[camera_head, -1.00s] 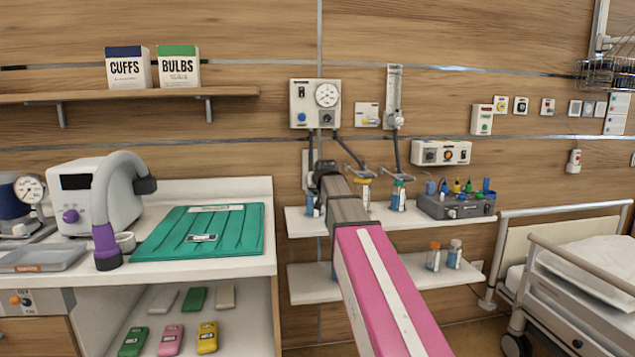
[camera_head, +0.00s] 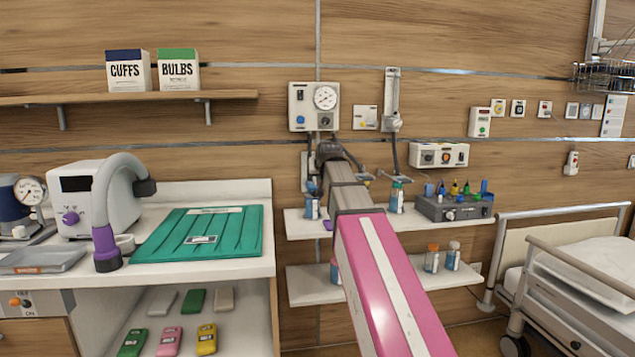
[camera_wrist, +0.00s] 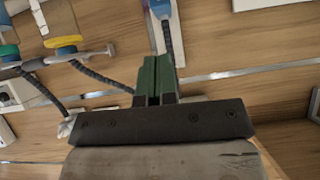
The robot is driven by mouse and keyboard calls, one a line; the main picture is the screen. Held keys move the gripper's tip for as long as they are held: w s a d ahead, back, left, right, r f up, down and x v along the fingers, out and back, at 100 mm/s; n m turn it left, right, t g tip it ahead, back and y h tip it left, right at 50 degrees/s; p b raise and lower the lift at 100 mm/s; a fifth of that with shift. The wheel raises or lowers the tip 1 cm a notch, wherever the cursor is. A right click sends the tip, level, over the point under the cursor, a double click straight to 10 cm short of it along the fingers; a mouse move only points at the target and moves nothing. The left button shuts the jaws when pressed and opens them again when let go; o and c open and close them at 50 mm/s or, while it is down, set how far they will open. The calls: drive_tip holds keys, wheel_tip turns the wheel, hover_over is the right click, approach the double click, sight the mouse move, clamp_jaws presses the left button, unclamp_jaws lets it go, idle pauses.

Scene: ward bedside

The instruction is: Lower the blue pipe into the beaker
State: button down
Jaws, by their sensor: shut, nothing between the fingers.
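My gripper (camera_wrist: 155,78) shows in the wrist view as two dark green fingers pressed together, with nothing between them. In the head view my arm reaches toward the wall above the upper shelf, and its fingertips cannot be made out. A bluish-white piece with a dark ribbed hose (camera_wrist: 167,38) lies just beyond the fingertips in the wrist view. I cannot tell whether it is the blue pipe. A small blue cup-like holder (camera_head: 488,188) stands at the right end of a grey unit. No beaker can be clearly identified.
The upper wall shelf (camera_head: 292,222) carries a teal-capped bottle (camera_head: 397,195), a blue-and-white bottle (camera_head: 312,205) and the grey unit (camera_head: 452,208). Orange- and white-capped bottles stand below. A gauge panel (camera_head: 314,107) and hoses hang above. A bed (camera_head: 570,265) stands right, a counter (camera_head: 180,268) left.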

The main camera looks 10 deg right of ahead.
drive_tip(key=v, duration=0.3)
drive_tip(key=shift+s+r, duration=0.25)
drive_tip(key=shift+s, duration=0.05)
drive_tip(key=s+f+g, duration=0.2)
drive_tip(key=s+f, duration=0.1)
drive_tip(key=f, duration=0.7)
drive_tip(key=s+f+g, duration=0.2)
drive_tip(key=s+f, duration=0.1)
drive_tip(key=f, duration=0.6)
drive_tip(key=s+f+g, duration=0.1)
drive_tip(key=s+f, duration=0.2)
drive_tip(key=f, duration=0.7)
drive_tip(key=s+f+g, duration=0.6)
drive_tip(key=s+f, duration=1.1)
drive_tip(key=f, duration=0.5)
drive_tip(key=shift+s, duration=0.4)
drive_tip(key=shift+f, duration=0.15)
